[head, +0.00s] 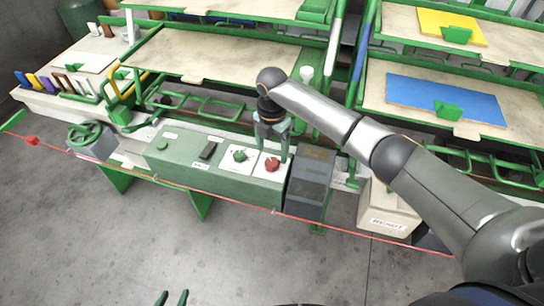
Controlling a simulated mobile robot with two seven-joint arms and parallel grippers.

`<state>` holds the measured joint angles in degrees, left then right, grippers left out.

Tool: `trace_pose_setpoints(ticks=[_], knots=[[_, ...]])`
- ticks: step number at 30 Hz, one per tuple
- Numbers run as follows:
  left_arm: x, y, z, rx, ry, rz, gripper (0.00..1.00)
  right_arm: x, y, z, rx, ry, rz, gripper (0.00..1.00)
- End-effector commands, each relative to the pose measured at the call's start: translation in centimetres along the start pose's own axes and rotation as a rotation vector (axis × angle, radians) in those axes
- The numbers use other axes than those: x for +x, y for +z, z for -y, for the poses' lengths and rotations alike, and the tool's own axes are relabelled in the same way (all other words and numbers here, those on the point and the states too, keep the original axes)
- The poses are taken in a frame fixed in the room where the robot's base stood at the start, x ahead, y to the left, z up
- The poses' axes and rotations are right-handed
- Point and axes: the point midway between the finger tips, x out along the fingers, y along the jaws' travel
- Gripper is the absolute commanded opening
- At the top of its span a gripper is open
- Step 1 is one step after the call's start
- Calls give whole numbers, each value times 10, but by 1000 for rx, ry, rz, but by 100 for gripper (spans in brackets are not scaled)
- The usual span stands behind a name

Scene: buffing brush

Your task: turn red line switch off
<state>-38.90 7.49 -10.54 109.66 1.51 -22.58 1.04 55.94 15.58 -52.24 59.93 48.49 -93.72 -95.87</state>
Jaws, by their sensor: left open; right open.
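The red switch (272,164) is a red knob on a white plate, on the top of a long green control box (215,177) at the bench front. My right gripper (271,153) comes down over it from above, fingers open, one on each side of the knob. I cannot tell whether the fingers touch it. A green knob (240,155) sits on a similar plate just to the left.
A dark grey box (311,180) stands right of the control box, close to my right gripper. A beige box (388,212) is further right. A thin red line (215,194) runs along the bench front. Green-framed shelves (200,55) rise behind. The floor in front is clear.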

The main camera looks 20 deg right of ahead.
Motion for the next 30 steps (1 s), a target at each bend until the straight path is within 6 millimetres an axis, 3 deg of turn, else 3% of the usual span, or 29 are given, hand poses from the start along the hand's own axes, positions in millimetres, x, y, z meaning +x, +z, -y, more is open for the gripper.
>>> trace_pose_setpoints(ticks=[6,12,30], knots=[[0,0,0,0,0,0,50,-48,0,-1,-1,3,1,81],[1,1,0,0,0,0,50,-73,0,0,0,2,-1,81],[1,1,0,0,0,0,50,-79,0,0,1,0,-1,81]])
